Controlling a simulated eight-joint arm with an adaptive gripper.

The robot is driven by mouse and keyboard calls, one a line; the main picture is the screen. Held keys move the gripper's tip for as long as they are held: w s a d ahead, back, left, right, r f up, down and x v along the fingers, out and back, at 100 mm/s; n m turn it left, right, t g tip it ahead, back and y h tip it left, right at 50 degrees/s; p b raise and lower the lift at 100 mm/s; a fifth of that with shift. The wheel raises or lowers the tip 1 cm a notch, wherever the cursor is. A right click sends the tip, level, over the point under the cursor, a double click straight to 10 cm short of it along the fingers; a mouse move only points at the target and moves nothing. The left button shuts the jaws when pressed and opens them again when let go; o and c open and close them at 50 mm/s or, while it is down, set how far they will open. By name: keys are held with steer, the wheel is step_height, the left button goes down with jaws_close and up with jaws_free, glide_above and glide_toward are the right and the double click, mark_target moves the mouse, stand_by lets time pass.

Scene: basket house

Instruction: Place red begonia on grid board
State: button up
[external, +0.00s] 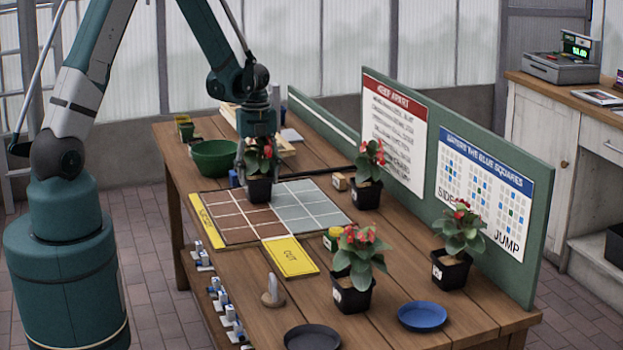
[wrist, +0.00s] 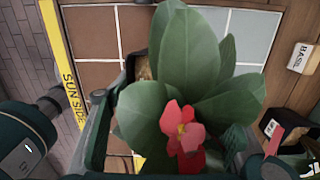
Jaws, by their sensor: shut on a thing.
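My gripper (external: 257,160) is shut on a potted begonia (external: 259,188) with green leaves and a red flower, in a black pot. The pot is upright over the back middle of the grid board (external: 240,229), near where its brown and grey halves meet. I cannot tell whether the pot touches the board. In the wrist view the begonia (wrist: 190,95) fills the middle, its leaves hiding most of the pot and the jaws' grip. Brown tiles show to its left and grey-blue tiles behind it. A yellow strip marked SUN SIDE (wrist: 62,75) runs along the board's left edge.
Other red-flowered pots stand at right of the board (external: 367,193), in front (external: 352,293) and near the panel (external: 453,270). A green bowl (external: 214,158) is behind left. Blue (external: 422,316) and dark (external: 312,338) saucers lie in front. A green sign panel (external: 410,115) borders the right.

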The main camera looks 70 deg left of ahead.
steer(key=shift+f, duration=0.2)
steer(key=o, duration=1)
steer(key=shift+r, duration=0.25)
steer(key=shift+r+p, duration=0.35)
steer(key=shift+r, duration=5.6)
